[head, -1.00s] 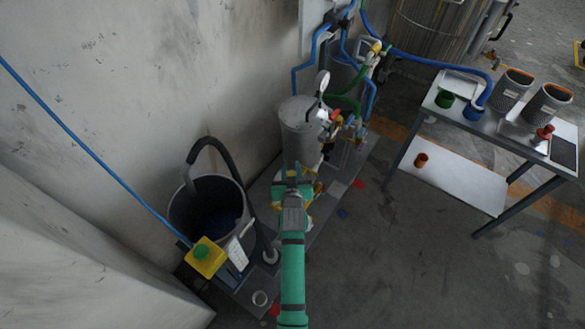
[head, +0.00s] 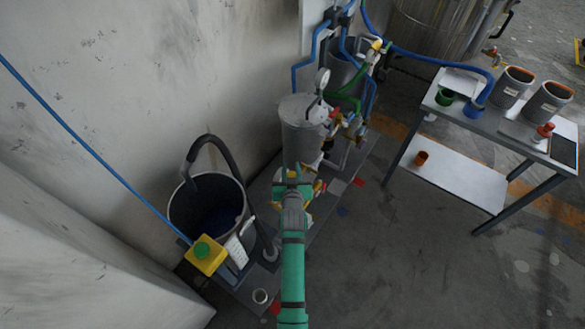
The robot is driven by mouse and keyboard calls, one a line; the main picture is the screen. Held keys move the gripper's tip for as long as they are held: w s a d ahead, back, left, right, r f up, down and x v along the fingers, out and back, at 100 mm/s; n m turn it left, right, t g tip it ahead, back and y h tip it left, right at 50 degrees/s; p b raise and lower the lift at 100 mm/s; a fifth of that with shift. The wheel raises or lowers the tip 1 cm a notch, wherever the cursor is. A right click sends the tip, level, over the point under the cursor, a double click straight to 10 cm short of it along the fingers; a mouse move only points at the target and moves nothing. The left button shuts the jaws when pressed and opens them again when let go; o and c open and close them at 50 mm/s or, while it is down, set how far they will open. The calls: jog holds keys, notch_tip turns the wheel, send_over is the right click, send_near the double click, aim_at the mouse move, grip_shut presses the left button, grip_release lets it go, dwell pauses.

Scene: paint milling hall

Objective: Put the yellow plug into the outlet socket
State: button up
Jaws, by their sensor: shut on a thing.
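My green arm reaches up the middle of the head view, and my gripper (head: 292,172) is at the foot of the grey metal vessel (head: 301,125). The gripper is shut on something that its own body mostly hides. Yellow parts (head: 279,206) show at both sides of the gripper; I cannot tell whether they belong to the yellow plug or to something behind it. The outlet socket cannot be made out; the gripper covers the area at the vessel's foot. Contact between the held thing and the vessel cannot be judged.
Valves and blue and green hoses (head: 345,103) crowd the vessel's right. A table (head: 509,133) stands at right, with bare floor before it.

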jog(key=shift+f, duration=0.45)
jog(key=o, duration=1.2)
jog(key=shift+o, duration=0.2)
jog(key=shift+d, duration=0.1)
jog(key=shift+s, duration=0.2)
jog(key=v, duration=1)
jog(key=shift+s, duration=0.2)
